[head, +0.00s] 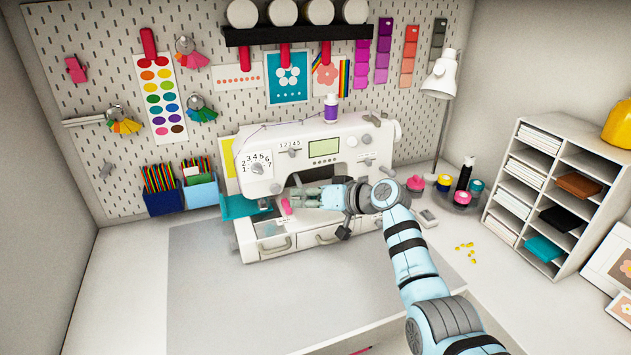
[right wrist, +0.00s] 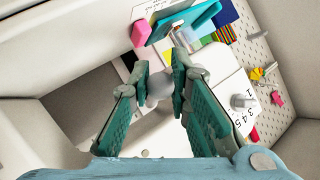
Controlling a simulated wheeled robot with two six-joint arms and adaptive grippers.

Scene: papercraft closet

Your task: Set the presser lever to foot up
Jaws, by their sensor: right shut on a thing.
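The white sewing machine (head: 342,163) stands against the pegboard at the centre of the head view. My right gripper (head: 297,198) reaches in from the right, its fingers in front of the machine's throat opening and pointing left. In the right wrist view, the fingers of my right gripper (right wrist: 162,78) close on a pale rounded knob (right wrist: 158,90), which looks like the end of the presser lever. The fingers hide the lever in the head view, so its up or down position cannot be told. My left gripper is not in view.
A pink piece (head: 285,207) sits near the needle area. A teal panel (head: 238,207) is at the machine's left end. Thread spools (head: 416,183) and a white lamp (head: 441,75) stand to the right. The grey mat (head: 290,300) in front is clear.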

